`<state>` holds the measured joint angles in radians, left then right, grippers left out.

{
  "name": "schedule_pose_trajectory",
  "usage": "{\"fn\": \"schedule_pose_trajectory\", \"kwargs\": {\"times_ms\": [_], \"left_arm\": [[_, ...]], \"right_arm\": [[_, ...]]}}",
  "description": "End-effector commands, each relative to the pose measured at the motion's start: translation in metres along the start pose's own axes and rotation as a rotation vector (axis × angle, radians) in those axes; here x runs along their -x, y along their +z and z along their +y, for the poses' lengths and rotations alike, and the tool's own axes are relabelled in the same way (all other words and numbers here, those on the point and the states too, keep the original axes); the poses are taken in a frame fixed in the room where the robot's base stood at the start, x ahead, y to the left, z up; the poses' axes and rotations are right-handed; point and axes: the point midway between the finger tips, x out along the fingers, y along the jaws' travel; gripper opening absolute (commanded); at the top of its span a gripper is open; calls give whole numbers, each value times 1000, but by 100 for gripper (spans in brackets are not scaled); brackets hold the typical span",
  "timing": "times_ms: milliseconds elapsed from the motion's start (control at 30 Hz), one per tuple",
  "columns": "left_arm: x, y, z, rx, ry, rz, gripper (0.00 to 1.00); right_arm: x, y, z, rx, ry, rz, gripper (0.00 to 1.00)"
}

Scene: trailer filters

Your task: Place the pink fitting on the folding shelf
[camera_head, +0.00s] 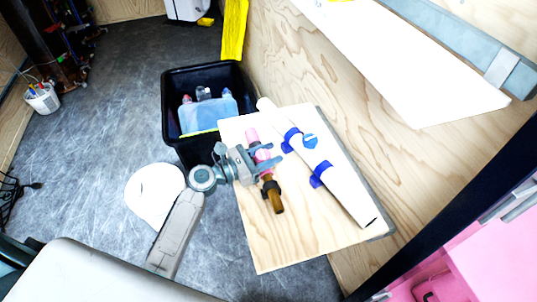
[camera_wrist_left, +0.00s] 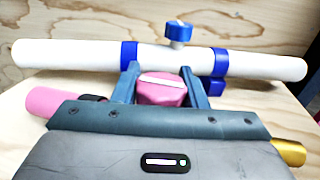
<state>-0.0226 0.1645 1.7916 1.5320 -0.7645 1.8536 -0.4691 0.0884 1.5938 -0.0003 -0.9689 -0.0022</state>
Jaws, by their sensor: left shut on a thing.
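The pink fitting (camera_head: 252,136) is a tube with a pink end, a gold-brown end and black bands. My left gripper (camera_head: 271,157) is shut on its middle, over the folding shelf (camera_head: 262,245), a pale wooden board. In the left wrist view the fingers (camera_wrist_left: 160,78) stand either side of a pink part of the fitting (camera_wrist_left: 162,94). Its pink end shows at left and its gold end at right. I cannot tell whether the fitting touches the shelf. My right gripper is not in view.
A white pipe (camera_head: 343,193) with blue clips and a blue-capped knob (camera_head: 309,141) lies along the shelf beside the fitting. A black crate (camera_head: 176,95) with bottles and a blue container stands behind. A white round thing (camera_head: 152,193) is on the floor. The shelf's front is bare.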

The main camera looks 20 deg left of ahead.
Motion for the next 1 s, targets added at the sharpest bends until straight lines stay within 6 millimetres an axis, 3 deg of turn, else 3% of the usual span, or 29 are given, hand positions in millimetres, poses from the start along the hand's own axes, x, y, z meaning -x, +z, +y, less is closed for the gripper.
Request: {"fn": "schedule_pose_trajectory", "kwargs": {"times_ms": [200,233,333,700,867,1000], "left_arm": [[0,-2,0,0,0,-1,10],[0,-2,0,0,0,0,43],[0,-2,0,0,0,0,61],[0,2,0,0,0,0,61],[24,-2,0,-2,0,5,61],[54,-3,0,-3,-1,7,61]], "right_arm": [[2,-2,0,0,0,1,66],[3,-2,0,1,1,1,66],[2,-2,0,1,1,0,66],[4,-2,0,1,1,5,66],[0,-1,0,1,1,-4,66],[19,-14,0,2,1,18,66]]}}
